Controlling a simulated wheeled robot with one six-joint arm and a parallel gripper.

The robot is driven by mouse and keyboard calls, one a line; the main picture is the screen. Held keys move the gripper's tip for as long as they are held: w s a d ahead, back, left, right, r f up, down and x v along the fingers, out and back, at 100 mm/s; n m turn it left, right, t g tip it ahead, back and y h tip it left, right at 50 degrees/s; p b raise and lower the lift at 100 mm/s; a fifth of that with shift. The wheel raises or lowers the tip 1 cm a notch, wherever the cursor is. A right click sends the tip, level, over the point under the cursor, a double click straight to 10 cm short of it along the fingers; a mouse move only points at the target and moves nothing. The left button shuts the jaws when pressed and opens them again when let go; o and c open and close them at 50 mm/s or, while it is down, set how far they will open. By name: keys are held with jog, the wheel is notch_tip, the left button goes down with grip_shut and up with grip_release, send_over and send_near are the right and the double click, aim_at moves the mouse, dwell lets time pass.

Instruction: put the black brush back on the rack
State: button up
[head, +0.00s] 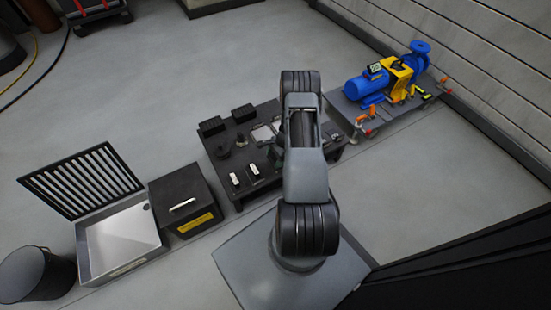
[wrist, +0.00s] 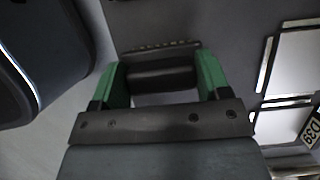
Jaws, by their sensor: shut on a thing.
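In the wrist view, my gripper (wrist: 162,82) has a green finger on each side of a dark, rounded black thing (wrist: 160,76). It is shut on this thing, which looks like the black brush; a row of small bumps shows along its far edge. A dark surface lies behind it. A black slatted rack (head: 82,181) stands tilted up at the left, behind a shallow light-grey tray (head: 122,240). I cannot tell whether this is the task's rack.
A black box (head: 183,200) with a handle and yellow label sits between tray and table. A black bin (head: 36,275) is at far left. Black blocks (head: 212,127) and small parts lie on the table. A blue pump (head: 370,88) stands on a cart at right.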

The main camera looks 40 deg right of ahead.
jog(key=shift+f, duration=0.2)
jog(key=o, duration=0.9)
jog(key=shift+r, duration=0.1)
jog(key=shift+d+r, duration=0.1)
jog(key=shift+r, duration=0.4)
jog(key=p+v, duration=0.4)
jog(key=v, duration=0.7)
jog(key=shift+r, duration=0.15)
